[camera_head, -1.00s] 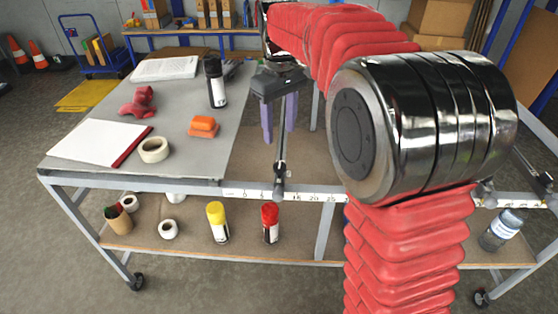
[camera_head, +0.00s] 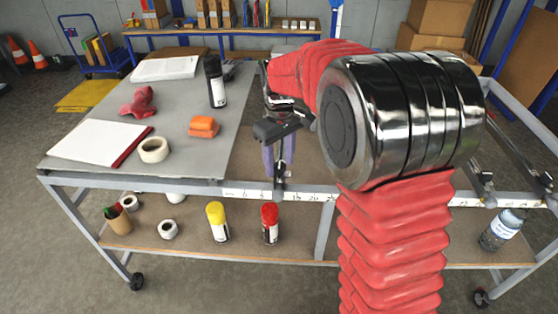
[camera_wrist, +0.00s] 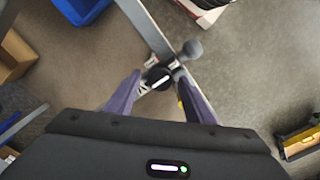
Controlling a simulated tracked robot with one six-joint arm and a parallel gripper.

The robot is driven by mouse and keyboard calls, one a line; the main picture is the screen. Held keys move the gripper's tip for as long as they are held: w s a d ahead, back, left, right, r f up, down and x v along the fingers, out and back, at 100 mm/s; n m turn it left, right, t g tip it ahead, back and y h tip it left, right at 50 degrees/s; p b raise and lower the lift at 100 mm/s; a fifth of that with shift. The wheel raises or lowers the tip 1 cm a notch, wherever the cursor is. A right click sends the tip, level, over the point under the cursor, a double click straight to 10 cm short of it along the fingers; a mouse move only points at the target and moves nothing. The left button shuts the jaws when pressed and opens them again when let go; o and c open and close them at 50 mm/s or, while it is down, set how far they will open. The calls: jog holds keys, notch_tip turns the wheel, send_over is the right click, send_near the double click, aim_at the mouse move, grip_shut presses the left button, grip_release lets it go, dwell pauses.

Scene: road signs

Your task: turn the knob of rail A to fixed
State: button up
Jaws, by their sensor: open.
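In the head view my gripper (camera_head: 279,168) points down with its two purple fingers just above the front end of a dark rail (camera_head: 279,184) on the cart's front edge. No letter on the rail can be read. In the wrist view my gripper (camera_wrist: 160,95) is open, its fingers on either side of a round black knob (camera_wrist: 157,78) with a white mark. A grey ball-shaped end (camera_wrist: 193,49) sticks out beside it. I cannot tell whether the fingers touch the knob. The knob's setting is not readable.
A white number scale (camera_head: 310,192) runs along the cart's front edge. Other rails (camera_head: 487,190) stand at the right. The grey top (camera_head: 180,150) at left carries a black spray can (camera_head: 215,82), a tape roll (camera_head: 154,150) and an orange block (camera_head: 203,127).

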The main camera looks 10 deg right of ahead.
jog(key=c, duration=1)
jog(key=shift+c, duration=0.2)
jog(key=shift+m, duration=0.4)
jog(key=m, duration=0.8)
jog(key=shift+m, duration=0.4)
jog(key=m, duration=0.4)
jog(key=shift+r, duration=0.1)
jog(key=shift+m, duration=2.2)
